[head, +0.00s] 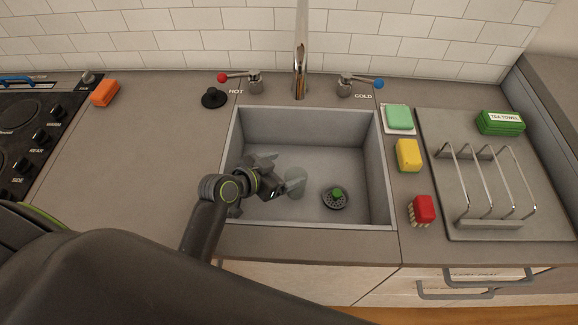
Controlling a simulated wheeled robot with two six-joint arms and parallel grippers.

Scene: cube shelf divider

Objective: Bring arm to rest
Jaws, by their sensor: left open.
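My left arm reaches in from the lower left, over the left side of the sink basin (318,150). My left gripper (279,174) is open above the basin floor. A pale, round, glassy-looking shape (296,183) lies just right of its fingers. I cannot tell whether it is a glass or the drain, and no grip on it shows. My right gripper is not in view.
A green-knobbed strainer (335,198) lies in the basin. The tap (300,60) stands behind. Sponges (409,155) and a red brush (423,209) line the right edge, beside a metal rack (488,185). The left counter (130,150) is mostly clear, with an orange block (104,93).

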